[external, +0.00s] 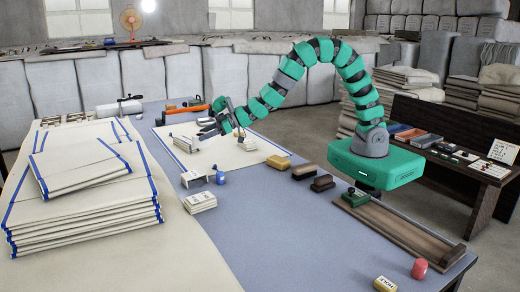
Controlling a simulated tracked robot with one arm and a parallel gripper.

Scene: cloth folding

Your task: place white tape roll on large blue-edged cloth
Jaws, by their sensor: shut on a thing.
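My gripper (212,128) is above the left part of the large blue-edged cloth (221,155), which lies flat on the blue-grey table. The gripper is shut on a small white thing (206,122), seemingly the white tape roll. It is too small and partly covered by the fingers to make out its shape. I cannot tell whether it touches the cloth or hangs just above it. A pale block (186,144) lies near the cloth's left edge. A small pale and dark object (246,144) stands on the cloth right of the gripper.
A stack of folded blue-striped cloths (85,200) fills the left. The table's front middle is clear.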

